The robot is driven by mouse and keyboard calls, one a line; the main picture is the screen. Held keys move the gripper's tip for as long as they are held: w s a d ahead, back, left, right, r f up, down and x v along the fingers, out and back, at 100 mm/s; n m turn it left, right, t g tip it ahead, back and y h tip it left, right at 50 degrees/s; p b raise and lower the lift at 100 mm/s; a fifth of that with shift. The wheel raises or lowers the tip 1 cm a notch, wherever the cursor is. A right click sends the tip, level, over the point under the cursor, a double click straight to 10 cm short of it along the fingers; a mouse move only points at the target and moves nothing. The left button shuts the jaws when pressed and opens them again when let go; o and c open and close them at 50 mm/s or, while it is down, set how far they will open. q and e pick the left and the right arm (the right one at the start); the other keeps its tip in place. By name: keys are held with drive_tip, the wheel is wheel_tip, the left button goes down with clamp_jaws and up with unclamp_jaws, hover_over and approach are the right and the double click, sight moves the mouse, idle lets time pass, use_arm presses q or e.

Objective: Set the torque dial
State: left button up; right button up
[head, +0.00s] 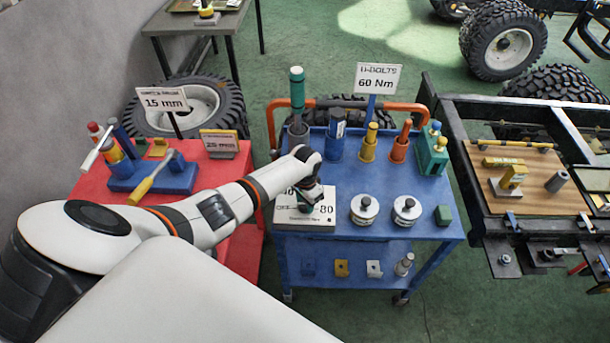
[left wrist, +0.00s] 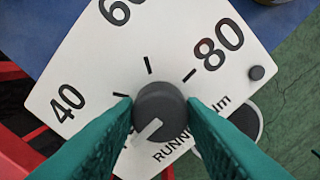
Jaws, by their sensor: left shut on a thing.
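The dial plate (head: 290,218) is a white board at the left front of the blue cart's top. In the left wrist view the plate (left wrist: 95,55) shows the numbers 40, 60 and 80 with black ticks around a dark grey round knob (left wrist: 165,98). The knob's pale pointer (left wrist: 147,132) points down and left, off the ticks for 40, 60 and 80. My left gripper (left wrist: 160,110) is shut on the knob, one green finger on each side. It also shows over the plate in the head view (head: 308,188). A sign (head: 377,79) reads U-BOLTS 60 Nm. My right gripper is not in view.
The blue cart (head: 325,232) also carries upright tools, two round silver pieces (head: 364,208) and a green block (head: 443,215). A red table (head: 95,190) with tools stands left. A dark chassis frame (head: 478,195) stands right.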

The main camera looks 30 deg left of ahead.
sight(305, 204)
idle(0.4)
use_arm(q)
drive_tip(key=o, duration=1)
drive_tip(key=shift+r, duration=0.15)
wheel_tip(305, 204, up, 12)
drive_tip(key=shift+f+b, duration=0.15)
drive_tip(key=shift+b, duration=0.55)
